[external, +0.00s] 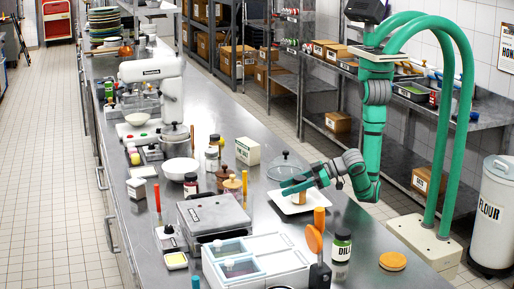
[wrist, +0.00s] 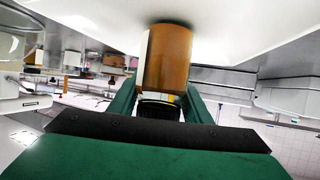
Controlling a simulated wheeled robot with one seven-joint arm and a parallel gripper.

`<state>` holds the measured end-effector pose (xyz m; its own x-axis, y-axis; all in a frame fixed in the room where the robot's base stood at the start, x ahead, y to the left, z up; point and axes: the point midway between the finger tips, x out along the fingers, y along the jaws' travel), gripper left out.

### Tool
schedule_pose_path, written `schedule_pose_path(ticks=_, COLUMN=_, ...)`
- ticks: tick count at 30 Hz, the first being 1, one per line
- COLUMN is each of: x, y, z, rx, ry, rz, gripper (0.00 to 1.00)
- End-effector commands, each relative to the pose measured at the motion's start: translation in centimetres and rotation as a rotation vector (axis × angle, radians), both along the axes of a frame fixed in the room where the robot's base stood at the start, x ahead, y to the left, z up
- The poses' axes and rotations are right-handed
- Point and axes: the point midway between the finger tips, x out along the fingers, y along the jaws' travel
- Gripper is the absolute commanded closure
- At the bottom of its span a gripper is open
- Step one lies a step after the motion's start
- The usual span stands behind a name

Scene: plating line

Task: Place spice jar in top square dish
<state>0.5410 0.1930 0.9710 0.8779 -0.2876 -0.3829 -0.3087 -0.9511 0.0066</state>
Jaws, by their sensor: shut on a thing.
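My gripper (external: 297,187) reaches in from the right above a white square dish (external: 312,208) on the steel counter. It is shut on the spice jar (external: 299,198), a small brown jar that is partly hidden by the fingers in the external view. In the wrist view, my gripper (wrist: 160,98) has a green finger on each side of the jar (wrist: 172,58), near its dark lid. The jar's body is orange-brown with a pale side. Its far end meets the white dish surface (wrist: 100,18) in the picture; I cannot tell whether it is touching.
A glass dome (external: 287,163) stands just behind the dish. A grey press-like appliance (external: 212,220) and several bottles are to the left. An orange disc (external: 393,261) lies at right.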

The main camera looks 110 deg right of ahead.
Motion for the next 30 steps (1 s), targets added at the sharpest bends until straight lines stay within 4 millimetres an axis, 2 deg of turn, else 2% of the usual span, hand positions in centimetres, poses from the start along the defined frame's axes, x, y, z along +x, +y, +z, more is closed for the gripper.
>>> schedule_pose_path(ticks=1, x=0.0, y=0.0, z=-0.1, rx=-0.002, ry=-0.001, rz=-0.001, gripper=0.85)
schedule_pose_path(ticks=2, x=0.0, y=0.0, z=-0.1, rx=-0.001, ry=0.0, rz=0.0, gripper=0.49)
schedule_pose_path(ticks=3, x=0.0, y=0.0, z=-0.1, rx=-0.001, ry=0.0, rz=0.0, gripper=0.39)
schedule_pose_path(ticks=4, x=0.0, y=0.0, z=-0.1, rx=-0.001, ry=0.0, rz=0.0, gripper=0.37)
schedule_pose_path(ticks=14, x=0.0, y=0.0, z=0.1, rx=0.001, ry=0.0, rz=0.001, gripper=0.37)
schedule_pose_path(ticks=17, x=-0.7, y=0.3, z=0.5, rx=0.0, ry=-0.002, rz=0.002, gripper=0.37)
schedule_pose_path(ticks=30, x=-7.8, y=2.6, z=3.6, rx=0.001, ry=-0.001, rz=0.003, gripper=0.37)
